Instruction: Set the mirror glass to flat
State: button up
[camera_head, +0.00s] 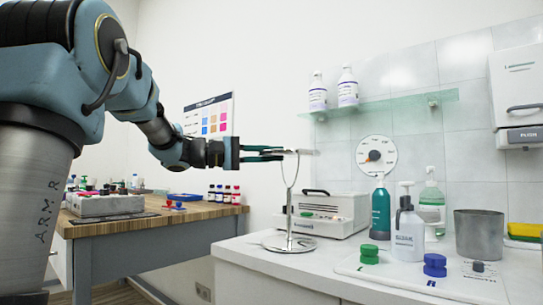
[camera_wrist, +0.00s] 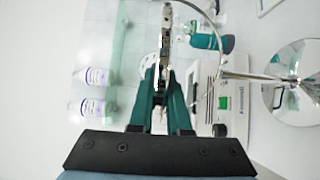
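The table mirror stands on the white counter at the right, with a round chrome base (camera_head: 290,243) and a thin U-shaped fork. Its glass (camera_head: 305,152) shows almost edge-on as a thin, roughly level strip at the fork's top. In the wrist view the glass (camera_wrist: 166,30) is a narrow grey strip running away between my fingers, and the base (camera_wrist: 300,95) is at the right. My gripper (camera_head: 283,153) reaches in from the left with its green fingers at the near rim. In the wrist view the fingertips (camera_wrist: 162,75) close on the strip from both sides.
A white device (camera_head: 325,210) stands behind the mirror. Bottles (camera_head: 408,235), blue and green knobs (camera_head: 435,265) and a grey cup (camera_head: 479,234) are to the right. A glass shelf (camera_head: 390,108) with two bottles hangs above. A wooden bench (camera_head: 150,220) is at the left.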

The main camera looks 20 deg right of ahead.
jog(key=o, duration=0.4)
jog(key=shift+o, duration=0.2)
jog(key=w+a, duration=0.1)
jog(key=a, duration=0.9)
jog(key=shift+w+a+f, duration=0.15)
jog(key=shift+w+a, duration=0.2)
jog(key=shift+w, duration=0.05)
jog(key=s+a+f+n+t+y, duration=0.15)
jog(key=f+y, duration=0.25)
jog(key=f, duration=0.7)
jog(key=s+a+f+n+t+y, duration=0.1)
jog(key=s+a+f+n+y, duration=0.25)
jog(key=f, duration=0.85)
jog(key=s+a+f+m+t+y, duration=0.1)
jog(key=s+a+f+y, duration=0.2)
jog(key=a+f, duration=0.3)
jog(key=s+a+f+m+t+y, duration=0.1)
jog(key=s+a+f+m+y, duration=0.1)
jog(key=s+a+f+y, duration=0.25)
jog(key=s+a+f+m+y, duration=0.1)
jog(key=a+f+y, duration=0.2)
jog(key=a+f, duration=0.35)
notch_tip(320, 180, up, 25)
jog(key=p, duration=2.6)
jog(key=shift+d+r, duration=0.15)
